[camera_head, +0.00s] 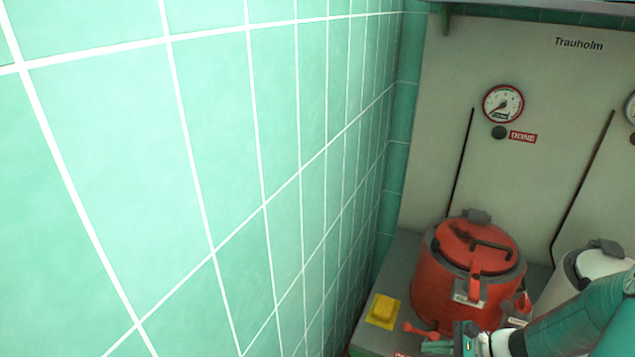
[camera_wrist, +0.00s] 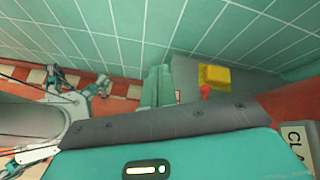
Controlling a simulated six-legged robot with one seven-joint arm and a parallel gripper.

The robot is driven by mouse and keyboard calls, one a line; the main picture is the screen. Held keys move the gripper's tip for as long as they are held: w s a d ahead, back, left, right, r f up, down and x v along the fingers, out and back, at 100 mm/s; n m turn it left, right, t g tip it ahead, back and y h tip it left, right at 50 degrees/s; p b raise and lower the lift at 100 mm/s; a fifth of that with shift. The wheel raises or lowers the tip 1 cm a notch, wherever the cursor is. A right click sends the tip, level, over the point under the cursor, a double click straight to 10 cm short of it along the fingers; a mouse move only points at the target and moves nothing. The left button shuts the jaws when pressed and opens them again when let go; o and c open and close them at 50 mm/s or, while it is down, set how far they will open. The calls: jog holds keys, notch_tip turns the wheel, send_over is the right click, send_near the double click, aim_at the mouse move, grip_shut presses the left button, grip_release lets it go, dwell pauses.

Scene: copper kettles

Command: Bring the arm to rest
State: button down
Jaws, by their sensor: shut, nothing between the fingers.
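My gripper (camera_head: 437,346) shows at the bottom edge of the head view, in front of the red kettle, partly cut off by the frame. Its teal fingers are together and empty, and they also show in the wrist view (camera_wrist: 157,86). My teal arm comes in from the lower right. The red kettle (camera_head: 436,281) stands on the grey counter with its lid on. Its side also shows at the right of the wrist view (camera_wrist: 302,103).
A yellow block (camera_head: 383,310) lies on the counter (camera_head: 402,254) left of the kettle. A red-handled tap (camera_head: 418,328) is close to the gripper. A white kettle (camera_head: 556,293) stands at right, partly behind my arm. A green tiled wall (camera_head: 200,150) bounds the left.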

jog(key=s+a+r+n+h, duration=0.3)
jog(key=r+n, duration=0.3)
jog(key=r, duration=0.3)
jog(key=s+a+r+n+h, duration=0.4)
jog(key=s+a+r+n, duration=0.1)
jog(key=r, duration=0.4)
jog(key=s+a+r+n+h, duration=0.3)
jog(key=s+r+n, duration=0.3)
jog(key=r, duration=0.4)
jog(key=shift+s+a+n+t, duration=0.15)
jog(key=shift+a+n+t, duration=0.15)
jog(key=shift+a+n, duration=0.15)
